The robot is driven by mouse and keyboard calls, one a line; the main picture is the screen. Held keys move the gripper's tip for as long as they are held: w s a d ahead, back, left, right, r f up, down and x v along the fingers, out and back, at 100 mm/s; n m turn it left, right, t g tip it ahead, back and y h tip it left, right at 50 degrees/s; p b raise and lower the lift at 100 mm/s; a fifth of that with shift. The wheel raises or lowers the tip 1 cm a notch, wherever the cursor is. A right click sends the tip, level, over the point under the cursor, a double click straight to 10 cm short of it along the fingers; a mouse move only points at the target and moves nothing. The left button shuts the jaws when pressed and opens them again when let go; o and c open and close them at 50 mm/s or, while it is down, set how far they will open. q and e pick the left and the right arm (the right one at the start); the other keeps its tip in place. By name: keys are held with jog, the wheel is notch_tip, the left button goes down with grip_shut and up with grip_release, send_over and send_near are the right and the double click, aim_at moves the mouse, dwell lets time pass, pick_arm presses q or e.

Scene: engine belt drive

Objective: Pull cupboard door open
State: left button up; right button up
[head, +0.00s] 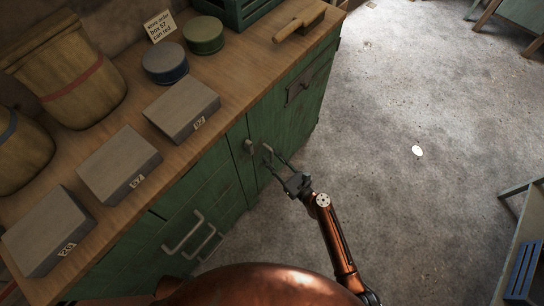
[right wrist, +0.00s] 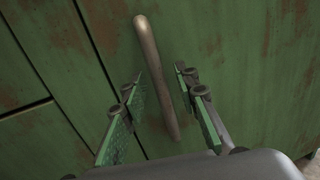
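The green cupboard (head: 232,180) stands under a wooden worktop, and its door (right wrist: 225,60) is shut in the right wrist view. A metal bar handle (right wrist: 160,75) is fixed upright on the green front, leaning slightly in the picture. My right gripper (head: 268,158) is at the cupboard front in the head view. In the right wrist view its fingers (right wrist: 162,100) are open, one on each side of the handle, with gaps between them and the bar. My left gripper is not in view.
Lower drawer handles (head: 184,232) jut out left of my right arm. The concrete floor (head: 410,110) to the right is mostly clear.

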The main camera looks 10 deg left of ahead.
jog(key=shift+w+a, duration=0.2)
jog(key=shift+a, duration=0.05)
jog(key=shift+c, duration=0.6)
grip_shut()
